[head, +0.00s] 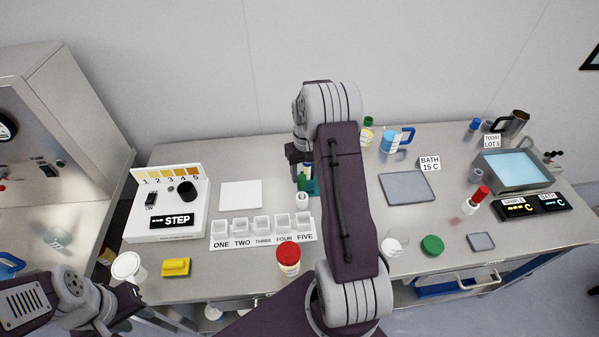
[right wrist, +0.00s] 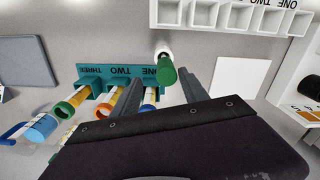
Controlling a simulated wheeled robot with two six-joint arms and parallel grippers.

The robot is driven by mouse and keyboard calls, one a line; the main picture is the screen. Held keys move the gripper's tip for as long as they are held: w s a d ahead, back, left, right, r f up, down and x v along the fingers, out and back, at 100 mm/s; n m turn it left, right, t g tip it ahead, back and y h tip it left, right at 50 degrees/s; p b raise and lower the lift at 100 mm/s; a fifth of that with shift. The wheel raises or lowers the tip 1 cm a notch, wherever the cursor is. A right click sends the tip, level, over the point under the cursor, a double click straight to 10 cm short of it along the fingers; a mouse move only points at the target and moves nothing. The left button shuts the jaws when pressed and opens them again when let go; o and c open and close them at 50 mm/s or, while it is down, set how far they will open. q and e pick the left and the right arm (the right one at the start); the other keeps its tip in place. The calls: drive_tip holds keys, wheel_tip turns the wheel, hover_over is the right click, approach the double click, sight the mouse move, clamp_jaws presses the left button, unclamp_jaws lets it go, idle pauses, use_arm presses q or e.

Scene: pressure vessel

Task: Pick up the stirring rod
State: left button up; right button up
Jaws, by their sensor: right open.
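A green-topped rod, likely the stirring rod (right wrist: 166,70), stands in a small white holder (right wrist: 161,48) in the right wrist view. The holder (head: 302,199) also shows in the head view, just left of my right arm. My right gripper (right wrist: 165,90) is open, with its two dark fingers on either side of the green top; I cannot tell whether they touch it. In the head view my own arm mostly hides this gripper. My left arm is at the lower left of the head view, and its jaws cannot be made out.
A teal rack (right wrist: 100,72) of tubes with coloured rings stands close beside the rod. A white row of cups (head: 262,230) is in front of the holder, with a red-lidded jar (head: 288,258) nearby. A white square plate (head: 240,195) lies left of the holder.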

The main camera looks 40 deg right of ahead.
sight(302, 190)
drive_tip(key=shift+s+a+f+p, duration=0.2)
drive_tip(key=shift+a+f+p, duration=0.25)
drive_tip(key=shift+f, duration=0.15)
drive_tip(key=shift+s+a+f+p, duration=0.15)
drive_tip(key=shift+a+f+p, duration=0.15)
drive_tip(key=shift+a+f, duration=0.25)
drive_tip(key=shift+d+f, duration=0.15)
drive_tip(key=shift+f, duration=0.2)
drive_tip(key=shift+w+d+f, duration=0.15)
drive_tip(key=shift+d+f, duration=0.05)
drive_tip(key=shift+d, duration=0.05)
wheel_tip(302, 190, down, 5)
drive_tip(key=p, duration=0.2)
drive_tip(key=shift+r+p, duration=0.1)
drive_tip(key=shift+p, duration=0.25)
use_arm(q)
drive_tip(key=r, duration=0.2)
drive_tip(key=a+r, duration=0.1)
drive_tip(key=r, duration=0.1)
drive_tip(key=shift+s, duration=0.15)
use_arm(e)
clamp_jaws()
